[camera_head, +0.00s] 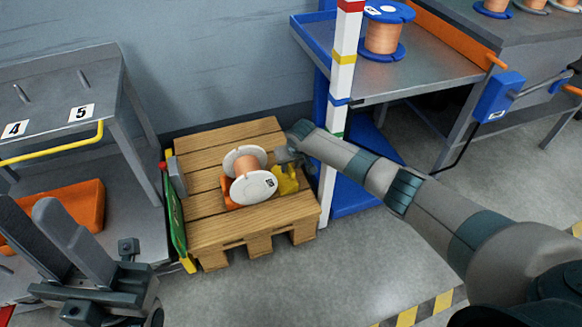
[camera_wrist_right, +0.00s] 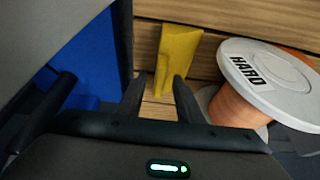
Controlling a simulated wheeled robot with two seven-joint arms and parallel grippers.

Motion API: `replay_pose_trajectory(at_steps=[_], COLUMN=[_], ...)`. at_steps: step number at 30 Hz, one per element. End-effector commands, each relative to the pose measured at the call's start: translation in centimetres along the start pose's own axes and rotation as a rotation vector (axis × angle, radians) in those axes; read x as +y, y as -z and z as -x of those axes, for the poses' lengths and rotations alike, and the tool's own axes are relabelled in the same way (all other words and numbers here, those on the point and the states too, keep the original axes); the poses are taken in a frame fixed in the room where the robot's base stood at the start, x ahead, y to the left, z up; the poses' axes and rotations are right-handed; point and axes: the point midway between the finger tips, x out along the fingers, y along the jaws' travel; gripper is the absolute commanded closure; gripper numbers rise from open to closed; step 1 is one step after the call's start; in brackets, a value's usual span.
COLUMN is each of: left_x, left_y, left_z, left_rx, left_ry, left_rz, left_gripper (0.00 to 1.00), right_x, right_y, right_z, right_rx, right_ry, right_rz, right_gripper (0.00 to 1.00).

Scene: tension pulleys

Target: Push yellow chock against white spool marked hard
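The white spool marked HARD (camera_head: 255,187), wound with copper wire, lies on its side on the wooden pallet (camera_head: 225,228). It fills the right of the right wrist view (camera_wrist_right: 270,80). The yellow chock (camera_head: 287,181) sits on the pallet to the right of the spool. In the right wrist view the chock (camera_wrist_right: 178,50) is just beyond my fingertips, with a strip of wood between it and the spool's flange. My right gripper (camera_wrist_right: 158,85) is open, its fingers apart at the chock; contact is unclear. My left gripper (camera_head: 28,205) is open and empty at lower left.
An orange piece (camera_head: 228,197) shows under the spool's left side. A red-white-yellow post (camera_head: 342,75) and blue rack stand right of the pallet. A green board (camera_head: 175,220) stands at its left edge, beside a grey table (camera_head: 60,100). The floor in front is clear.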

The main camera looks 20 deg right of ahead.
Motion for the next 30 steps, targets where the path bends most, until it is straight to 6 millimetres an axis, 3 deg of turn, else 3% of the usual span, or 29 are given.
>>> replay_pose_trajectory(at_steps=[6,10,11,30], left_x=[0.00,0.00,0.00,0.01], left_y=[0.00,0.00,0.00,0.03], left_z=[-0.04,-0.04,-0.04,-0.35], left_rx=[0.000,0.000,0.000,-0.002], left_ry=[0.000,0.000,0.000,0.000], left_rz=[0.000,0.000,0.000,0.000], left_gripper=[0.71,0.71,0.71,0.71], right_x=[-0.01,-0.01,-0.01,-0.86], right_y=[0.01,-0.01,-0.01,-0.02], right_z=[0.03,0.02,0.02,0.04], right_rx=[0.000,0.000,0.000,-0.001], right_ry=[0.000,0.000,0.000,0.001], right_rz=[0.000,0.000,0.000,0.001], right_gripper=[0.67,0.98,1.00,1.00])
